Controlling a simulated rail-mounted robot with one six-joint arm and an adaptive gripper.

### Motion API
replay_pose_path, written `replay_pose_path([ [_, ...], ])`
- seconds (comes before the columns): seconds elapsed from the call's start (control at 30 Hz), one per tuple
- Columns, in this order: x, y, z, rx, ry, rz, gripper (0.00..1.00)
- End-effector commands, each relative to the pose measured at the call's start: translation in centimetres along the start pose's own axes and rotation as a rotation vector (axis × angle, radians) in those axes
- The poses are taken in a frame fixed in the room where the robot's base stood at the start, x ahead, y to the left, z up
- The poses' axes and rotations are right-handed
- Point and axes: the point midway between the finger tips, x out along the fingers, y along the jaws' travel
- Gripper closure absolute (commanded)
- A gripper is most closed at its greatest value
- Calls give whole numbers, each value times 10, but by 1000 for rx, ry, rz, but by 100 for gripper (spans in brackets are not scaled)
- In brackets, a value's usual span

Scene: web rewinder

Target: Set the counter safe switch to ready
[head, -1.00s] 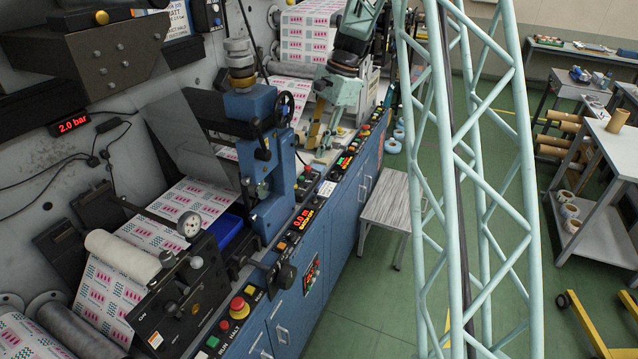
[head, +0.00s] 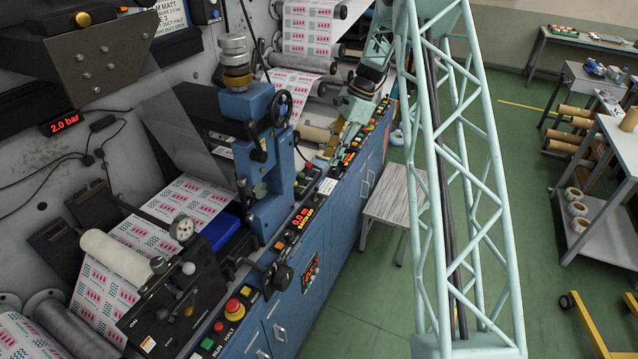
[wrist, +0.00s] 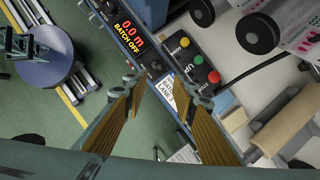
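The counter display (wrist: 130,28) reads "0.0 m BATCH OFF" in the upper middle of the wrist view. It also shows on the machine's front rail in the head view (head: 302,218). A small dark knob (wrist: 155,66) sits on the panel just below the display; I cannot tell whether it is the safe switch, nor read its setting. My gripper (wrist: 163,98) is open and empty, its two brown-padded fingers apart, over a white label on the panel. In the head view my gripper is small and partly lost against the machine.
A control box (wrist: 195,72) with yellow, red and green buttons sits close to the right fingertip. Web rollers (wrist: 255,30) lie farther right. A grey-topped table (head: 393,195) stands by the machine's front.

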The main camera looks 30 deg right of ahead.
Motion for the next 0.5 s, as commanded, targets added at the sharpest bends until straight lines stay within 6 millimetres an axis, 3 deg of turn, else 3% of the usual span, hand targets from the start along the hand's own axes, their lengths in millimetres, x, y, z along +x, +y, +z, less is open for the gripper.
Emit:
replay_pose_path([
  [0.5,4,0,0,1,0,0,75],
])
